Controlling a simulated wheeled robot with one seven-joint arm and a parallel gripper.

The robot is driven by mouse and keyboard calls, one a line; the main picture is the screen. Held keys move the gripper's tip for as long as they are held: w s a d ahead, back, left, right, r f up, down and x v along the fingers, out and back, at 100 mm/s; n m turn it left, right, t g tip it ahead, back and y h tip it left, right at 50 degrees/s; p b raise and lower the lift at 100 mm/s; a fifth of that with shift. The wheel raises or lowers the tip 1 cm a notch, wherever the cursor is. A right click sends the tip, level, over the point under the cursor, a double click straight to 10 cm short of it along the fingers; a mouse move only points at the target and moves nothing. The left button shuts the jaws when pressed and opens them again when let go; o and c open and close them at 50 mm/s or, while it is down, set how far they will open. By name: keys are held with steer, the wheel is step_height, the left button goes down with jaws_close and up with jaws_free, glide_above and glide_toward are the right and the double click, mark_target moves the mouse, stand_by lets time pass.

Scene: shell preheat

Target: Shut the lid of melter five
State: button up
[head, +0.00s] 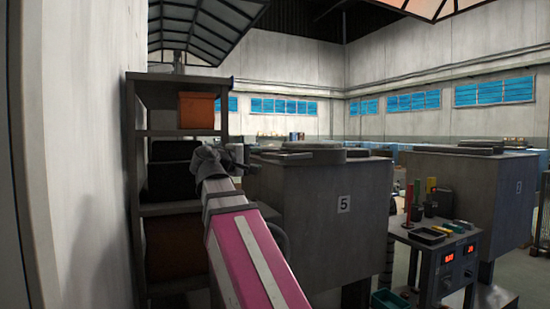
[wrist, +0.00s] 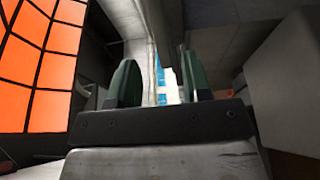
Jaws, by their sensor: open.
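Melter five (head: 318,215) is the large grey box in the middle of the head view, with a plate marked 5 (head: 344,204) on its front. Grey flat pieces (head: 305,155) lie along its top. Whether its lid is fully down cannot be told at this low angle. My pink and white arm reaches forward from the bottom of the head view. My gripper (head: 228,155) is at the melter's upper left edge, beside the shelf; contact cannot be told. In the wrist view the two green fingers of my gripper (wrist: 161,85) stand apart with nothing between them.
A shelf rack (head: 140,190) with an orange box (head: 197,110) stands close on the left by the wall. A second grey melter (head: 475,190) is on the right. Between them a small table (head: 440,240) carries a tray, coloured upright items and red displays.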

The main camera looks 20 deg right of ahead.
mark_target(271, 157)
steer(key=x, duration=1)
jaws_close()
